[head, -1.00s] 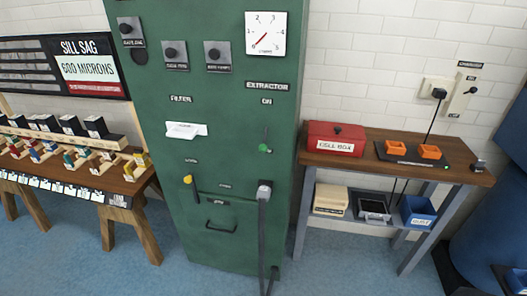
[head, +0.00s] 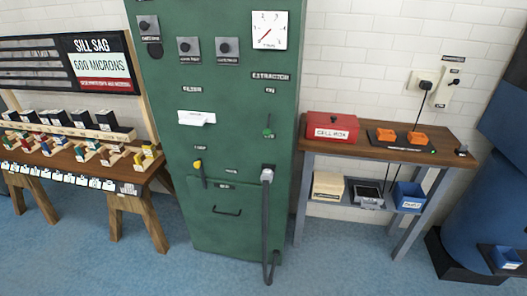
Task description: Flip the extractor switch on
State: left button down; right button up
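A tall green cabinet (head: 225,155) stands in the middle of the head view. On its right side is an extractor label (head: 270,77), with a smaller label that seems to read ON below it. Lower down is a small green-tipped lever (head: 267,132); its exact position is too small to tell. A second switch plate (head: 442,92) with a dark toggle is on the white wall at right, under a small label too blurred to read. Neither of my grippers is in view.
A workbench (head: 455,140) with a red box (head: 332,128) stands right of the cabinet. A wooden table (head: 135,180) with small blocks stands left. A grey hose (head: 267,215) hangs down the cabinet's front to the floor. The blue floor (head: 340,265) in front is clear.

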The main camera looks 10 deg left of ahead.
aim_at(267, 133)
jog(key=k, duration=0.95)
jog(key=z, duration=0.4)
jog(key=i, duration=0.45)
jog(key=z, duration=0.8)
jog(key=i, duration=0.75)
jog(key=u, duration=0.55)
jog(key=i, duration=0.6)
jog(key=u, duration=0.65)
